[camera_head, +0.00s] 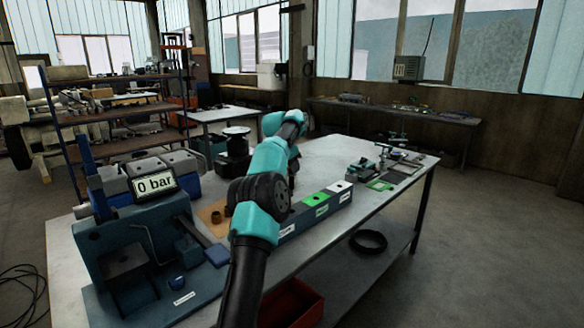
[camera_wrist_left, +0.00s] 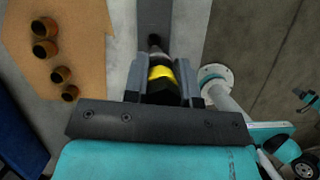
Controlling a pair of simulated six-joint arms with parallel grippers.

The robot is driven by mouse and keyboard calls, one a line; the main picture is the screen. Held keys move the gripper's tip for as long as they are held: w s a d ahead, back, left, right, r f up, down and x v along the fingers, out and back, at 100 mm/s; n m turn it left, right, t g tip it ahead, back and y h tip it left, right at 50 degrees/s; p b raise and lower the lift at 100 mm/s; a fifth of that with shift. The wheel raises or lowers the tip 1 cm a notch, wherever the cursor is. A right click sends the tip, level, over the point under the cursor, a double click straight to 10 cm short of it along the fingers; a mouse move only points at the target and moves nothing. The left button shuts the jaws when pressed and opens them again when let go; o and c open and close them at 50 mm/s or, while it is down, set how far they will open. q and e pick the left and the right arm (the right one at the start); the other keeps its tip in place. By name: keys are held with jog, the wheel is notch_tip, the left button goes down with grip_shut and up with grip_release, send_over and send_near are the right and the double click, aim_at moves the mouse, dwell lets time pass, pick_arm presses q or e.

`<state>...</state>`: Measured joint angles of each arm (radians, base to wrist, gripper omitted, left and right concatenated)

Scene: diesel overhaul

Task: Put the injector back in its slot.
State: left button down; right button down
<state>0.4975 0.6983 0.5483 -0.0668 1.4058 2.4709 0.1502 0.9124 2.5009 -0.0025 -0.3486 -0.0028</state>
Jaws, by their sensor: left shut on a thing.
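The injector (camera_wrist_left: 161,74), dark with a yellow band and a thin grey tip, is in the left wrist view. My left gripper (camera_wrist_left: 165,80) is shut on it, one finger on each side. The tip points away from the gripper toward a dark strip (camera_wrist_left: 157,18) on the grey surface. I cannot tell whether it touches. In the head view my teal and black left arm crosses the bench, and I cannot make out its fingers or the injector there. A long block (camera_head: 318,211) with dark, green and white sections lies behind the arm. I cannot make out an empty slot.
The metal bench (camera_head: 330,152) has clear room at its back. A blue test stand with a "0 bar" display (camera_head: 155,184) fills the left. Several brown cups stand on a tan board (camera_wrist_left: 82,15). Small fixtures and a green-framed pad (camera_head: 381,185) lie at the right.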

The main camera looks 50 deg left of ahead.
aim_at(292, 187)
pick_arm(q)
jog(key=shift+f, duration=2.9)
jog(key=shift+w+f, duration=0.1)
jog(key=shift+f, duration=4.65)
jog(key=shift+c, duration=2.3)
grip_release()
jog(key=shift+f, duration=0.15)
